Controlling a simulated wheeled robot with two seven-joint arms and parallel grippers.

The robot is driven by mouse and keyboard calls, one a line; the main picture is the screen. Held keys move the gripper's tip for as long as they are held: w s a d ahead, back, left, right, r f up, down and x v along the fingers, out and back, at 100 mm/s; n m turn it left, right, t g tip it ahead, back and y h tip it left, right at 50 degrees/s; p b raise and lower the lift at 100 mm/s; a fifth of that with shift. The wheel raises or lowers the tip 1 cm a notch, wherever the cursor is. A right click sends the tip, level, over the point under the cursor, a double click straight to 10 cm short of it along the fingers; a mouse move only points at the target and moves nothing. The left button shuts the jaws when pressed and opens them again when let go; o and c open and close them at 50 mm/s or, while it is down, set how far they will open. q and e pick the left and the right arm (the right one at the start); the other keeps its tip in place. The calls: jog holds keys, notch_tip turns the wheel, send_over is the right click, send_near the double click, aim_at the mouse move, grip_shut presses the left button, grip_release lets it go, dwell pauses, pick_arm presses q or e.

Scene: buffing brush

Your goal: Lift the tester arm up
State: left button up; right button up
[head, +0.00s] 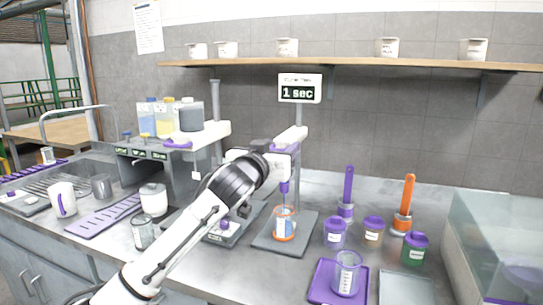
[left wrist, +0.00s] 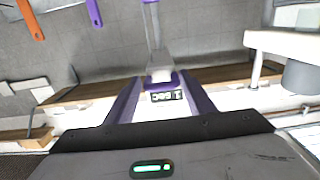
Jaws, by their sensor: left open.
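The tester (head: 300,120) is a grey post with a white and purple arm (head: 289,138) on it and a dark base plate (head: 262,240). A purple rod (head: 284,188) hangs from the arm into a glass beaker (head: 284,222) with an orange band. A small display (head: 299,88) on top reads "1 sec". My left gripper (head: 274,152) is at the arm's height, overlapping its left end, fingers partly hidden. In the left wrist view my open left gripper (left wrist: 163,84) has its purple fingers apart, with the display (left wrist: 165,96) seen between them. I cannot tell whether they touch the arm. My right gripper is not in view.
A purple brush (head: 347,190) and an orange brush (head: 405,200) stand upright at right, behind several lidded jars (head: 373,230). A purple tray (head: 325,285) holds a beaker (head: 347,272). A glass tank (head: 500,250) stands far right. A bottle rack (head: 205,135) is left of the tester.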

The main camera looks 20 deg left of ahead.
pick_arm(q)
jog(key=s+b, duration=0.1)
jog(key=s, duration=0.6)
jog(key=shift+s, duration=0.3)
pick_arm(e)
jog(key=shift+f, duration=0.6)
